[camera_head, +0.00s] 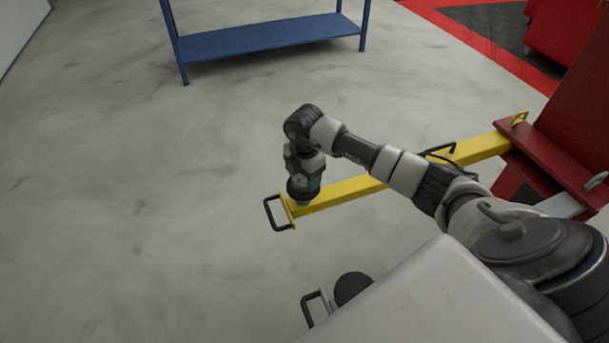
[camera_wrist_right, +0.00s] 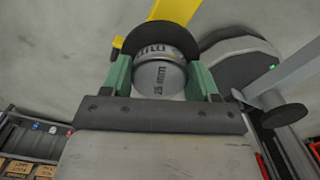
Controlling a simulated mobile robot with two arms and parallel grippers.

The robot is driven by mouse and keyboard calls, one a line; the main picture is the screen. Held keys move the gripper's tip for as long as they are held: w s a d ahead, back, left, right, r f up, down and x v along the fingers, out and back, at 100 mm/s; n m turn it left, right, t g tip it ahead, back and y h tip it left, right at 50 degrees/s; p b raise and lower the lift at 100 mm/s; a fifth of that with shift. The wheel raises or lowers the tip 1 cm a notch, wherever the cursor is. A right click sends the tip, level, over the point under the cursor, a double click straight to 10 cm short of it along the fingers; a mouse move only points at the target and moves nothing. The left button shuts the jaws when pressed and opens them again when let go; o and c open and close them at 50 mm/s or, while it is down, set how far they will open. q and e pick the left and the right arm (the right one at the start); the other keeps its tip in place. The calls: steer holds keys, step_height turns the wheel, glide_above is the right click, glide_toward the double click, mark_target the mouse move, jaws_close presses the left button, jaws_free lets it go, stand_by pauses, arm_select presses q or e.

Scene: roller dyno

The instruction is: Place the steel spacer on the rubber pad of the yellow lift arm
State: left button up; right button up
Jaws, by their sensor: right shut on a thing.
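The steel spacer (camera_wrist_right: 160,75), a grey cylinder marked "25 mm", is between the green fingers of my right gripper (camera_wrist_right: 160,82) in the right wrist view. The gripper is shut on it. The round black rubber pad (camera_wrist_right: 160,31) shows right behind the spacer, with the yellow lift arm (camera_wrist_right: 180,10) beyond it. I cannot tell whether spacer and pad touch. In the head view my right gripper (camera_head: 303,198) points down over the near end of the yellow lift arm (camera_head: 350,190). My left gripper is in neither view.
A black handle (camera_head: 270,212) sticks out from the yellow arm's end. The arm joins a red post (camera_head: 570,120) at right. Another black disc (camera_head: 353,287) and handle (camera_head: 306,305) lie at the bottom. A blue bench (camera_head: 260,38) stands at the back. The floor at left is clear.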

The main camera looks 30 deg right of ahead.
steer(key=shift+f, duration=0.1)
steer(key=o, duration=1)
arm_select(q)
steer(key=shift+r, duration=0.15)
arm_select(e)
steer(key=shift+o, duration=0.2)
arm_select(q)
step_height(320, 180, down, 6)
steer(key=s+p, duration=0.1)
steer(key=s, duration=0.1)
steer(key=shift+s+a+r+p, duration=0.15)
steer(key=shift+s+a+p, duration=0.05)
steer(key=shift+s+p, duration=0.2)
arm_select(e)
step_height(320, 180, up, 12)
steer(key=shift+r, duration=0.2)
steer(key=shift+f, duration=0.1)
